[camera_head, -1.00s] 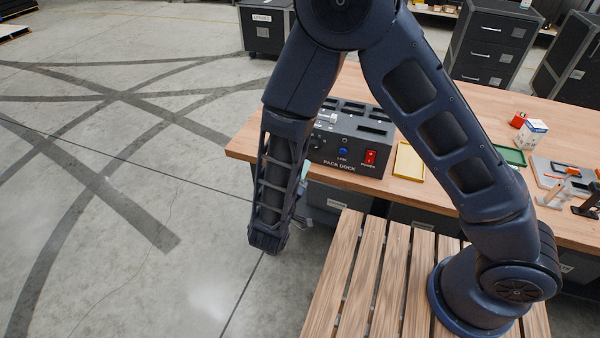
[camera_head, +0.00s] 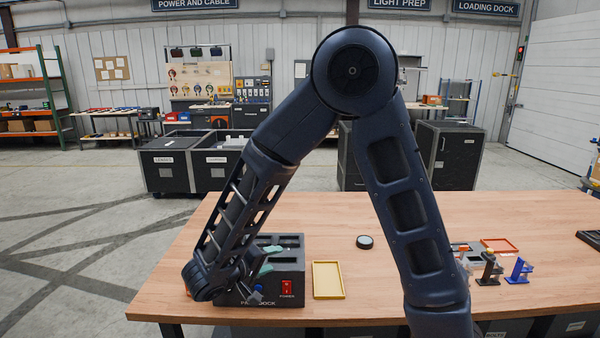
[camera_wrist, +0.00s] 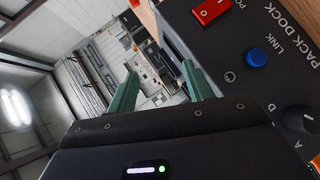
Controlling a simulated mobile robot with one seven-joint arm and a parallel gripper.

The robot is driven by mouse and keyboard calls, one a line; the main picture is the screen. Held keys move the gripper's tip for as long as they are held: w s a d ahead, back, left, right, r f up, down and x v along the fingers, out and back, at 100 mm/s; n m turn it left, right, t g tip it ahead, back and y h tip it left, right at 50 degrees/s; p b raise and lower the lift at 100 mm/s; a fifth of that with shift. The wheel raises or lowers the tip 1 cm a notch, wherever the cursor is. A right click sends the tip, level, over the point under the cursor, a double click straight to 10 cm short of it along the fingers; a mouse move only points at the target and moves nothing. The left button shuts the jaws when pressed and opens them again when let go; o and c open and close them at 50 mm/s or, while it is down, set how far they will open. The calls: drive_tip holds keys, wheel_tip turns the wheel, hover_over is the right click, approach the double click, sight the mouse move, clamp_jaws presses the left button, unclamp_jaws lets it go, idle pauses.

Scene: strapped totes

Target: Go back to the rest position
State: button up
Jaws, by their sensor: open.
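My gripper (camera_head: 269,259) is in front of the black pack dock (camera_head: 290,284) at the left of the wooden table, with the folded arm above. Its green fingers point to the right in the head view and overlap the dock's face. In the wrist view my gripper (camera_wrist: 160,82) shows two green fingers spread apart with nothing between them. The dock (camera_wrist: 262,85) is close beside the right finger there, its red switch and blue button in view. I cannot tell whether finger and dock touch.
Small stands (camera_head: 489,268) and an orange tray (camera_head: 499,245) are at the right. Black totes (camera_head: 168,170) stand on the floor beyond the table (camera_head: 440,215).

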drive_tip(key=w+d+r+m+g+y, duration=0.15)
drive_tip(key=d+r+g, duration=0.25)
drive_tip(key=d, duration=0.6)
drive_tip(key=w+d+r+m+g+h, duration=0.1)
drive_tip(key=w+d+r+m+g, duration=0.2)
drive_tip(key=d, duration=0.8)
drive_tip(key=s+d+r+m+y, duration=0.1)
drive_tip(key=s+d+r+y, duration=0.3)
drive_tip(key=d, duration=0.3)
drive_tip(key=s+d+r+m+y, duration=0.1)
drive_tip(key=s+d+r+y, duration=0.3)
drive_tip(key=d, duration=0.4)
drive_tip(key=shift+s+d+r+t, duration=0.15)
drive_tip(key=shift+d+r+t, duration=0.1)
drive_tip(key=shift+r+t, duration=0.2)
drive_tip(key=shift+o, duration=0.4)
drive_tip(key=shift+m, duration=0.25)
